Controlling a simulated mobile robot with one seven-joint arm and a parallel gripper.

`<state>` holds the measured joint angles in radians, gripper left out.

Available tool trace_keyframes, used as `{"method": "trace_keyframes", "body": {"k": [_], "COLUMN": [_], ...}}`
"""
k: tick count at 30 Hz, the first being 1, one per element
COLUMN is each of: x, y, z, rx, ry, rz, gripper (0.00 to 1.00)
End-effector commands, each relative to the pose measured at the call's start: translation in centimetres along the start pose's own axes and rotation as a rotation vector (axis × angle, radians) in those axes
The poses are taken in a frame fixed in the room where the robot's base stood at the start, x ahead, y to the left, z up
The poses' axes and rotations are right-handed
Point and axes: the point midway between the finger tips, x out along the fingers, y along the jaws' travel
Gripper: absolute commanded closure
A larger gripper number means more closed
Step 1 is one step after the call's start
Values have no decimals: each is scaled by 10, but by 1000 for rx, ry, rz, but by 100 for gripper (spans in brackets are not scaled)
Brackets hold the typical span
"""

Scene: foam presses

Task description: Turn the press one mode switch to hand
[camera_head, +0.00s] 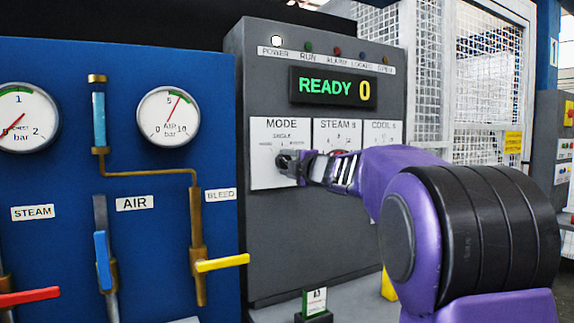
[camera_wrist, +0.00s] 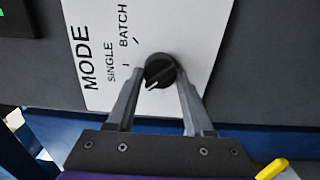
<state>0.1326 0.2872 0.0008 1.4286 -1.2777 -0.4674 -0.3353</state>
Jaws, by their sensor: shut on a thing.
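The press one MODE switch is a round black knob (camera_wrist: 160,70) on a white plate (camera_wrist: 100,12) marked MODE, SINGLE and BATCH in the wrist view. Its white pointer line lies toward the lower left of that view, turned away from the SINGLE and BATCH ticks. The third label is hidden by a finger in the wrist view. My gripper (camera_wrist: 159,78) is shut on the knob, one finger on each side. In the head view my gripper (camera_head: 288,163) reaches the MODE plate (camera_head: 268,180) and covers most of the knob.
STEAM (camera_head: 337,128) and COOL (camera_head: 382,130) plates sit right of MODE, partly behind my arm. The display (camera_head: 333,89) reads READY 0. A blue panel (camera_head: 150,230) with gauges and valve levers stands left. A yellow lever (camera_head: 222,263) sticks out below.

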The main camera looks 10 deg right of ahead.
Motion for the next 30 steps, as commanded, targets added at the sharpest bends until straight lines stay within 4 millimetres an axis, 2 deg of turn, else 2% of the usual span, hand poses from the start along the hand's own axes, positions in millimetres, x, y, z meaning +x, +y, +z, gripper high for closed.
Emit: {"method": "trace_keyframes", "body": {"k": [12, 13, 17, 18, 30], "x": [0, 0, 0, 0, 0], "y": [1, 1, 1, 1, 0], "z": [0, 0, 0, 0, 0], "rx": [-8, -7, -7, -7, -6], "ry": [0, -1, 0, 0, 0], "rz": [1, 1, 1, 1, 0], "gripper": [100, 44, 21, 18, 18]}}
